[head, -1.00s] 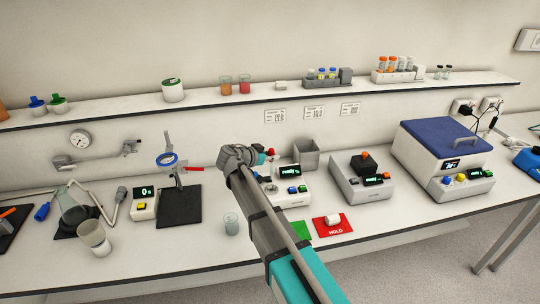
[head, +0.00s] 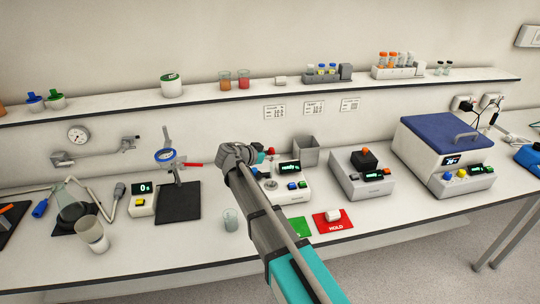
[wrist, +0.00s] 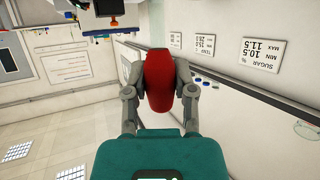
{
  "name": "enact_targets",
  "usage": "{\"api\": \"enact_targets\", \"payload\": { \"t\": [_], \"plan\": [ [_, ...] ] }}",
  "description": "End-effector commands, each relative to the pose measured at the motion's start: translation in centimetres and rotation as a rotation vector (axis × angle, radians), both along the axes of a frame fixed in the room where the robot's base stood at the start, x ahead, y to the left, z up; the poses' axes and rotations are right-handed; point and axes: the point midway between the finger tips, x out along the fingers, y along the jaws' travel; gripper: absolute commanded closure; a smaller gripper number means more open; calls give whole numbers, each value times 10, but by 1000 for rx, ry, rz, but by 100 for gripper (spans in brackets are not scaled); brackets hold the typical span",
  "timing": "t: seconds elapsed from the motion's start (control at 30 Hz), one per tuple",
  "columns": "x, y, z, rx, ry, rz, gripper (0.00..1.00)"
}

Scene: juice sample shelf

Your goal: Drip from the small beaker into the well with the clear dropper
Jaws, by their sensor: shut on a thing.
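My gripper (wrist: 158,82) is shut on a red, bulb-shaped thing (wrist: 158,70) in the wrist view. Whether this is the clear dropper's bulb I cannot tell, and no clear tube shows. In the head view, a bit of red (head: 271,151) shows beside my wrist, which hides most of the gripper. The small beaker (head: 231,219) stands upright on the bench, left of my forearm and apart from it. A grey-white instrument (head: 297,197) with a green "ready" display has a round well (head: 271,185), just right of my arm.
A larger beaker (head: 95,240) and a flask (head: 72,207) stand at the left. A stand on a black plate (head: 180,203) is left of my arm. A grey bin (head: 306,155) is behind the instrument. A red HOLD mat (head: 333,227) lies in front. A wall shelf (head: 205,94) runs above.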

Motion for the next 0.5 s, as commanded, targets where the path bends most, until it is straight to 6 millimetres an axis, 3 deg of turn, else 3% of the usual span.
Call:
{"api": "enact_targets", "payload": {
  "t": [0.2,0.5],
  "plan": [
    [0,0,-14,0,0,1,85],
    [0,1,-19,0,0,1,85]
  ]
}}
